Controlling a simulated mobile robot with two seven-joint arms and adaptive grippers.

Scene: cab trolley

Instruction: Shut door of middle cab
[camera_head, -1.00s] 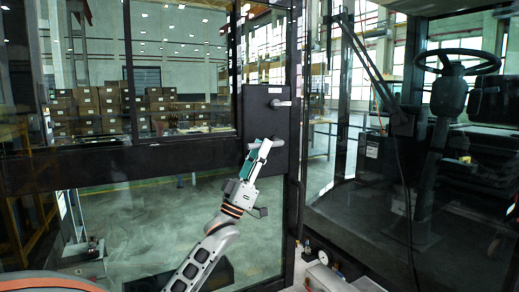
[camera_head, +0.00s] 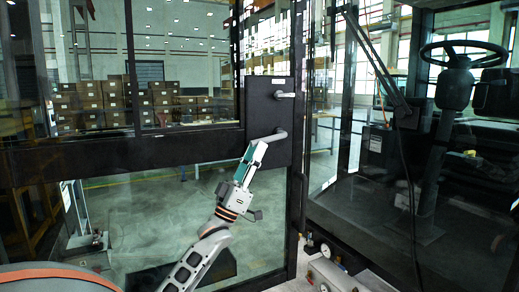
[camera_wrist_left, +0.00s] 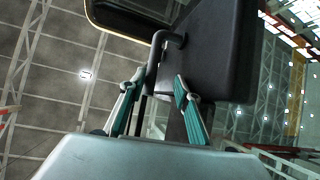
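The cab door (camera_head: 185,155) is a large glass pane in a black frame, filling the left of the head view. It stands ajar, apart from the cab body at right. A black lock panel (camera_head: 270,105) near its right edge carries an upper handle (camera_head: 284,95) and a lower bent handle (camera_head: 275,135). My left gripper (camera_head: 257,147) is at the lower handle. In the left wrist view its teal-sided fingers (camera_wrist_left: 158,100) are spread apart, with the bent handle (camera_wrist_left: 172,40) in front of and partly between them. Contact cannot be told. My right gripper is out of view.
The cab interior with a steering wheel (camera_head: 464,54) and a thin dark rod (camera_head: 375,55) stands at right. A gauge and metal fittings (camera_head: 325,250) sit low beside the door edge. Stacked boxes (camera_head: 95,105) show far behind the glass.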

